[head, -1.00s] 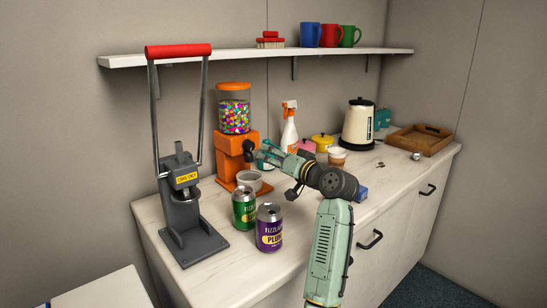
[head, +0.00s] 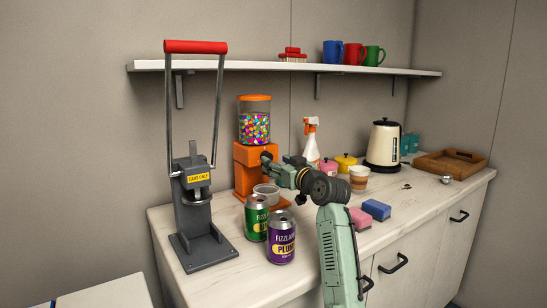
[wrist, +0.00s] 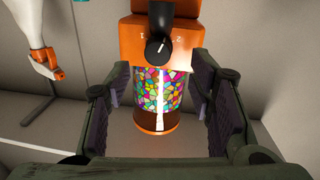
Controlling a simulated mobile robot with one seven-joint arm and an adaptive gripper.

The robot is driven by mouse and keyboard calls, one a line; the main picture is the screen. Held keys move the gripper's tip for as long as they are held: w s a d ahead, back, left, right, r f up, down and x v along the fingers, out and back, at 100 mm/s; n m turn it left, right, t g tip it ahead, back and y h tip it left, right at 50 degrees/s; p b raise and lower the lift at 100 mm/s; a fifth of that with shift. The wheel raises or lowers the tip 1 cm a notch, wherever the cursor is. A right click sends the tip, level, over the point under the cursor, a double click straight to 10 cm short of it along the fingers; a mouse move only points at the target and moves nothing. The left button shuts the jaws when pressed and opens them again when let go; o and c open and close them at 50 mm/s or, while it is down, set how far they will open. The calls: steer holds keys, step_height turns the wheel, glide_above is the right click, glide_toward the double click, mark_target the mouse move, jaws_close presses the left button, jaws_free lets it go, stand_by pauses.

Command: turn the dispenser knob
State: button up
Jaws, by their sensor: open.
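The orange candy dispenser (head: 244,168) stands on the counter, its clear hopper (head: 254,127) full of coloured candy. In the wrist view it appears upside down, with its orange body (wrist: 187,40) at the top. The black dispenser knob (wrist: 157,48) with a pale pointer line shows at the top centre there, between marks on the orange face. My gripper (head: 272,161) is at the dispenser's front in the head view and covers most of the knob. In the wrist view my gripper (wrist: 160,85) is open and empty, its fingers left and right of the dispenser; contact cannot be told.
A clear cup (head: 267,190) sits below the dispenser's front. A green can (head: 256,218) and a purple can (head: 281,239) stand in front. A grey can press (head: 196,205) stands left. Pink (head: 360,218) and blue (head: 377,209) blocks lie right of my arm.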

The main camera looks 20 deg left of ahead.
mark_target(269, 157)
steer(key=shift+p+x, duration=0.7)
steer(key=shift+x, duration=2.05)
steer(key=shift+w, duration=0.1)
steer(key=shift+c, duration=0.4)
steer(key=c, duration=1.1)
